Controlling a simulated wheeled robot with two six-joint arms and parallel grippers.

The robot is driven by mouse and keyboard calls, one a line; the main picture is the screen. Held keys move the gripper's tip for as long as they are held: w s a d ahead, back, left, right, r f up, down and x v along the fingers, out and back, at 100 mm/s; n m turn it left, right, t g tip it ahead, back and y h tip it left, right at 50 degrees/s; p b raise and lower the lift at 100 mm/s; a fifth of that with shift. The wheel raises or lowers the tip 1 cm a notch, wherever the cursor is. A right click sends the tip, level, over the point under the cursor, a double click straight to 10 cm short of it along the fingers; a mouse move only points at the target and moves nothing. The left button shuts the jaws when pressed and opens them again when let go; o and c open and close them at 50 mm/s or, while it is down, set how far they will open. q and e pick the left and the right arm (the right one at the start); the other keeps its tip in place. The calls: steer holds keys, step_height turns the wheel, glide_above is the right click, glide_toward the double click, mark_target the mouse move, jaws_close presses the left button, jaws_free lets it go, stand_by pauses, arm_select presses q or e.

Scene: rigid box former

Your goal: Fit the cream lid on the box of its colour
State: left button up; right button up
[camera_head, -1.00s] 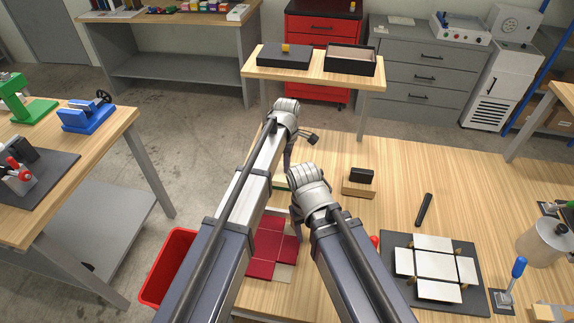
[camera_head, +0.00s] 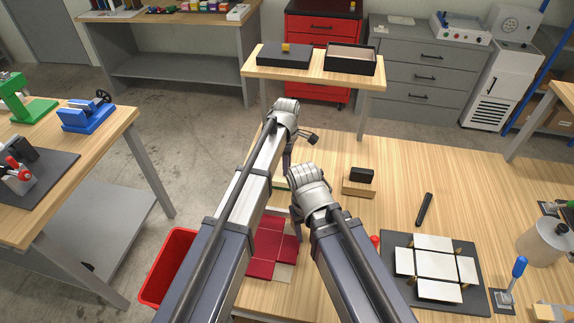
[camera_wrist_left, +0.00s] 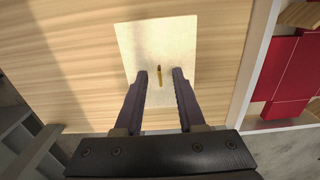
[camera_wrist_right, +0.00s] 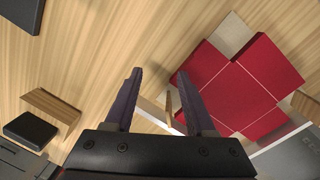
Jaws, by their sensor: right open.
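A cream square panel (camera_wrist_left: 178,40) lies flat on the wooden table in the left wrist view. A thin brass-coloured piece (camera_wrist_left: 159,70) stands out at its middle. My left gripper (camera_wrist_left: 160,76) is open above the panel, with one finger on each side of the brass piece and gaps to both. My arms hide this spot in the head view. My right gripper (camera_wrist_right: 165,80) is open above the table, near a red cross-shaped flat blank (camera_wrist_right: 240,85). A thin brown strip (camera_wrist_right: 170,105) shows between its fingers, apparently below them. No cream box can be clearly made out.
A dark open box (camera_head: 374,63) and a dark slab (camera_head: 265,57) with a yellow block stand on the back bench. A black block sits by a wooden block (camera_head: 358,189). A dark plate (camera_head: 398,285) with white panels lies at right. A red bin (camera_head: 155,285) stands at left.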

arm_select(q)
steer(key=shift+r+p, duration=3.75)
steer(key=shift+r, duration=0.15)
steer(key=s+a+m, duration=1.5)
steer(key=s+a, duration=0.2)
steer(key=s, duration=0.2)
steer(key=s+d+f+m+y+b, duration=0.1)
steer(key=s+d+m, duration=0.3)
steer(key=d, duration=0.7)
steer(key=shift+s+f+m+b, duration=0.3)
steer(key=shift+s+f+b, duration=0.2)
steer(key=shift+s, duration=0.5)
steer(key=shift+s, duration=0.1)
